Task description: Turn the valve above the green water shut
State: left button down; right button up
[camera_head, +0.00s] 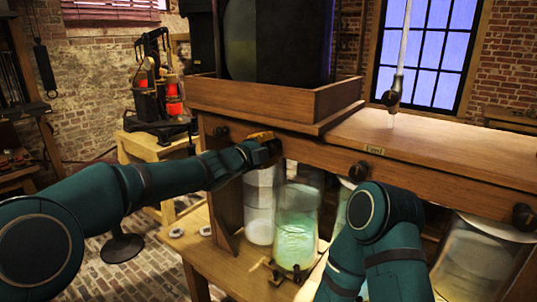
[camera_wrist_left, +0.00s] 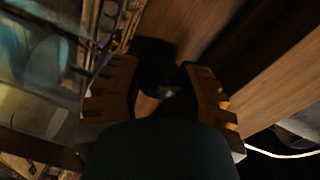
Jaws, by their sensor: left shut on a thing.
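A glass jar of green water (camera_head: 297,235) stands on the lower wooden shelf under a wooden beam (camera_head: 322,155). My left gripper (camera_head: 265,148) reaches the front of the beam, above and a little left of this jar. It is shut on a dark round valve knob, which shows between the yellow-edged fingers of the left gripper (camera_wrist_left: 158,95) in the left wrist view as a dark knob (camera_wrist_left: 157,75). In the head view the fingers mostly hide this knob. My right arm is bent at the lower right, and its gripper is out of view.
Other dark knobs sit along the beam, one to the right (camera_head: 358,170) and one at far right (camera_head: 523,216). A jar of pale liquid (camera_head: 259,205) stands left of the green one. A wooden tray (camera_head: 262,104) rests on top.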

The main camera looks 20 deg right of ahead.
pick_arm(q)
jog(key=m+b, duration=0.1)
jog(key=m, duration=0.2)
jog(key=shift+s+f+b, duration=0.1)
jog(key=shift+b, duration=0.25)
jog(key=shift+m+b, duration=0.5)
jog(key=shift+m, duration=0.5)
jog(key=c, duration=0.5)
grip_release()
jog(key=shift+d, duration=0.1)
jog(key=v, duration=1.2)
jog(key=shift+s, duration=0.1)
jog(key=shift+d, duration=0.1)
